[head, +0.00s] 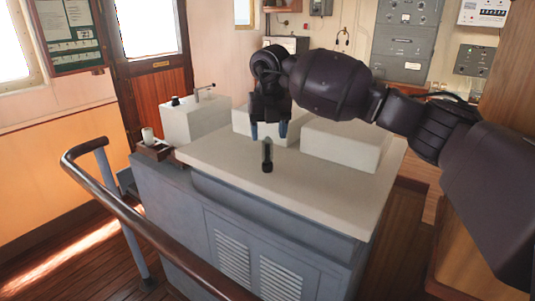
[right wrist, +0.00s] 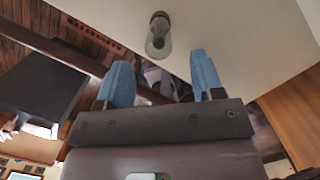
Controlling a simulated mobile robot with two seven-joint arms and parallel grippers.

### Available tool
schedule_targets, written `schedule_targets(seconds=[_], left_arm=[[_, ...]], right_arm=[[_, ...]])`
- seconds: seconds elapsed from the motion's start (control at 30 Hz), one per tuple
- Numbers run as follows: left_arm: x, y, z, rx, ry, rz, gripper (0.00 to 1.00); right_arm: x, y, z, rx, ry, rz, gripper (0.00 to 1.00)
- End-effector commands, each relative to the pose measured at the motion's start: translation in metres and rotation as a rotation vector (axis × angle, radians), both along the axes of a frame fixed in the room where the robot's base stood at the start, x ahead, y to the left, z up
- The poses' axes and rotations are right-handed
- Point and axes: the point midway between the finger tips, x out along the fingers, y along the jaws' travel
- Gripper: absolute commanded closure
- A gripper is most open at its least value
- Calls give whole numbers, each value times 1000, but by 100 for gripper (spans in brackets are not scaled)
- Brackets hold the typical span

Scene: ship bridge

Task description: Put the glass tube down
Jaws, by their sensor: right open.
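The glass tube (head: 267,153) stands upright on the pale counter top (head: 220,151), with a dark base and a greyish clear body. My right gripper (head: 269,131) is above and behind it in the head view, with its blue fingers spread apart and nothing between them. In the right wrist view the tube (right wrist: 158,36) lies beyond the open fingertips (right wrist: 163,68), clear of both fingers. My left gripper is not in view.
White raised blocks (head: 341,146) stand along the back of the counter. A curved handrail (head: 118,210) runs in front. The counter around the tube is clear.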

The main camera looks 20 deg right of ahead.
Motion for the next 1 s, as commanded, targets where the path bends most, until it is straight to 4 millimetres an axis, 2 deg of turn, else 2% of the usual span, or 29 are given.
schedule_targets(seconds=[0.4, 0.67, 1.0], left_arm=[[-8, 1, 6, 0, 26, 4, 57], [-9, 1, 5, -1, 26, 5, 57], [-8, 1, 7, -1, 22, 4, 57]], right_arm=[[13, -2, -44, 1, 1, 0, 39], [13, -2, -48, 1, -1, -1, 39], [13, -2, -48, 1, -1, -1, 91]])
